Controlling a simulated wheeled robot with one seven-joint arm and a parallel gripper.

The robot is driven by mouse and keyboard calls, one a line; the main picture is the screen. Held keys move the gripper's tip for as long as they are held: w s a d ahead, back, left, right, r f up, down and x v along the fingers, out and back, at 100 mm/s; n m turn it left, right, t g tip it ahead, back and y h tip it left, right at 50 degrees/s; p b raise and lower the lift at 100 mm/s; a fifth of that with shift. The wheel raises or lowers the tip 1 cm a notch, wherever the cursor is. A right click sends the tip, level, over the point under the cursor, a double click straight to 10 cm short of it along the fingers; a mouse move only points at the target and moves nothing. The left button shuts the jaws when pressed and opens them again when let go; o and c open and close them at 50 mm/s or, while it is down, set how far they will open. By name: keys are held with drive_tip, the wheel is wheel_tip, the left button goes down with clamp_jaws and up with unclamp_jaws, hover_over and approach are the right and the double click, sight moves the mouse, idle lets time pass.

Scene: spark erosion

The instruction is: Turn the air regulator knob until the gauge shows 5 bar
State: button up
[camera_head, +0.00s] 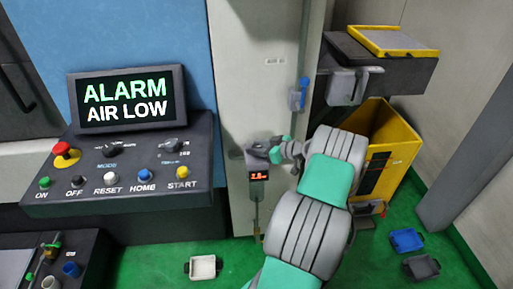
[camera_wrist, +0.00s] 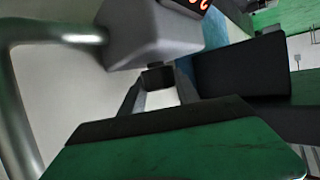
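The air regulator (camera_head: 258,160) is a grey unit on the pale cabinet wall, with a small dark display of red digits (camera_head: 259,175). The digits are too small to read surely. In the wrist view the grey regulator body (camera_wrist: 150,35) fills the upper middle, with the red digits (camera_wrist: 196,4) cut by the top edge. A dark knob (camera_wrist: 158,77) sticks out below the body. My gripper (camera_wrist: 160,90) has one finger on each side of the knob, close to it; whether they press on it is unclear. In the head view my gripper (camera_head: 274,153) is at the regulator, its fingers partly hidden.
A control panel (camera_head: 120,195) with several buttons stands left, under a screen (camera_head: 127,99) reading "ALARM AIR LOW". A yellow bin (camera_head: 399,150) stands right. A metal pipe (camera_wrist: 50,37) runs close beside the regulator. Small trays (camera_head: 203,267) lie on the green floor.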

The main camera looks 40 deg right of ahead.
clamp_jaws()
drive_tip(key=shift+m+h, duration=0.3)
drive_tip(key=shift+h, duration=0.1)
drive_tip(key=m+h+b, duration=0.1)
drive_tip(key=m+h, duration=0.2)
drive_tip(key=h, duration=0.1)
drive_tip(key=shift+a, duration=0.15)
drive_tip(key=m+h, duration=0.2)
drive_tip(key=m+g+h, duration=0.1)
drive_tip(key=m+h, duration=0.1)
drive_tip(key=h, duration=0.1)
drive_tip(key=shift+w+a+r+m, duration=0.1)
drive_tip(key=shift+r+m, duration=0.05)
drive_tip(key=shift+m, duration=0.25)
drive_tip(key=m+g+h, duration=0.1)
drive_tip(key=m+g+h+b, duration=0.1)
drive_tip(key=m+h, duration=0.1)
drive_tip(key=shift+f, duration=0.25)
drive_tip(key=shift+r+m+g+h+b, duration=0.1)
drive_tip(key=shift+m+g+h+b, duration=0.55)
drive_tip(key=shift+m+b, duration=0.2)
drive_tip(key=shift+d, duration=0.2)
